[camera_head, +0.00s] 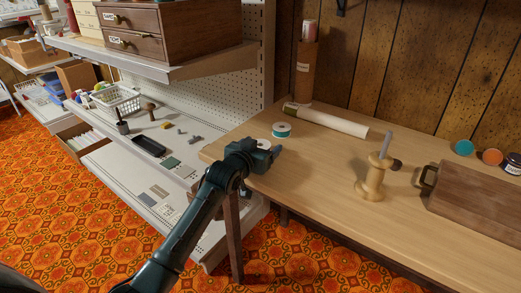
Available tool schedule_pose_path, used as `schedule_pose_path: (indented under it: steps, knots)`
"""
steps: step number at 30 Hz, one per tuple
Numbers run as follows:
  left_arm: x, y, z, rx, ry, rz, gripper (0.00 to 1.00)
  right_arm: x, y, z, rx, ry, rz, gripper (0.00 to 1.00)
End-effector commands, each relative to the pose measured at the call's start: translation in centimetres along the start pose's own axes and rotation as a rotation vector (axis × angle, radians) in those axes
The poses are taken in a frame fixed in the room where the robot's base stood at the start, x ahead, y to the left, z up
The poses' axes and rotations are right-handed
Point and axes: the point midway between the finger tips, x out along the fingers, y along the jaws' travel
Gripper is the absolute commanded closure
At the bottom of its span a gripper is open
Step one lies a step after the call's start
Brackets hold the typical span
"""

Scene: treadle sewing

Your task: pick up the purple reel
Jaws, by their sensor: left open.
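I cannot clearly make out a purple reel. A pale wooden spool-shaped piece (370,184) stands upright on the table at the right, with a pale lavender rod (386,145) rising from it. A white-rimmed teal reel (281,130) lies near the table's left end. My left gripper (276,153) is open just in front of the teal reel, over the table's left end; its fingers are small and partly hidden by its body. A dark, purplish round item with a pale label (513,163) is cut off at the right edge. My right gripper is not in view.
A cream roll (326,120) lies behind the reel, near an upright brown tube (305,72). A brown case (478,195), a teal disc (463,147) and an orange disc (491,157) are at the right. White shelving (170,140) stands left.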

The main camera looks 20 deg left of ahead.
Motion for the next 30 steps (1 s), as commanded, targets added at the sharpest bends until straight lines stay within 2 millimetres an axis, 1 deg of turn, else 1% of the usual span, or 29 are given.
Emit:
schedule_pose_path:
  steps: [2, 3, 20, 30]
  knots:
    - [-0.03, 0.01, -0.03, 0.0, 0.0, 0.0, 0.24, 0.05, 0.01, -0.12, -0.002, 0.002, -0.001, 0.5]
    - [-0.03, 0.01, -0.03, 0.0, 0.0, 0.0, 0.26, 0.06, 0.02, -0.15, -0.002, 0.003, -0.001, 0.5]
    - [-0.06, -0.02, -0.02, 0.0, 0.0, 0.0, 0.72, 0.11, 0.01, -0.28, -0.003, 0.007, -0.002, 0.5]
    - [-0.09, -0.03, -0.31, 0.0, 0.0, -0.001, 0.72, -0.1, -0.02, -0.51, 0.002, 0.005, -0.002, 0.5]
